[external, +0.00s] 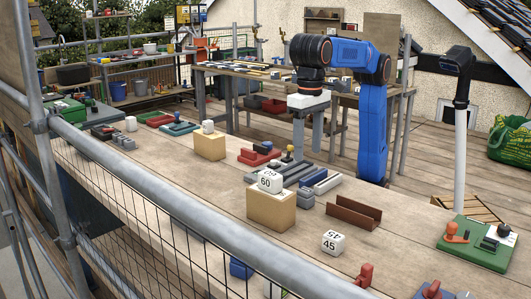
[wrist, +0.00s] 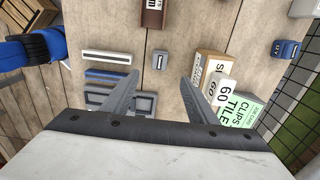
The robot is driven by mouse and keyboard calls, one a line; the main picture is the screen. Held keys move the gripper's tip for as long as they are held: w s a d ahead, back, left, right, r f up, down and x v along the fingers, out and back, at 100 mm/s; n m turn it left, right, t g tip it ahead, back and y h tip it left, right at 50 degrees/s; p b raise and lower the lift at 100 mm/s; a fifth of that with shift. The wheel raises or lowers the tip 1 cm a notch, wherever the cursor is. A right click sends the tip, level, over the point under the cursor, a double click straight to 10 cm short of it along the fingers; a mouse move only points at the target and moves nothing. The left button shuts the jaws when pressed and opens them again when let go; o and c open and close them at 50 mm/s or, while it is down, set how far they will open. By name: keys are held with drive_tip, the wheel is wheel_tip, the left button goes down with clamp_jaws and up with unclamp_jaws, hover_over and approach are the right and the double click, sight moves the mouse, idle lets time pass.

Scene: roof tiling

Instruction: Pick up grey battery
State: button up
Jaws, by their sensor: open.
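A small grey block, which looks like the grey battery (wrist: 160,61), stands on the wooden deck in the wrist view, just beyond and between my fingertips. In the external view it (external: 305,199) appears right of the wooden block that carries the white "60" cube. My gripper (external: 307,150) hangs pointing down above the bench, clearly higher than the battery. In the wrist view its fingers (wrist: 160,78) are spread apart with nothing between them. The battery is not touched by either finger.
The tan block (external: 271,209) with the "60" cube (external: 270,181) stands close left of the battery. A brown channel (external: 354,212) lies to its right. Grey and blue rails (external: 320,181) lie behind it. A blue block (wrist: 285,48) sits farther right in the wrist view.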

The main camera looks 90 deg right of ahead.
sight(306, 189)
wheel_tip(306, 189, down, 14)
drive_tip(key=shift+f, duration=0.15)
idle(0.6)
drive_tip(key=shift+c, duration=0.7)
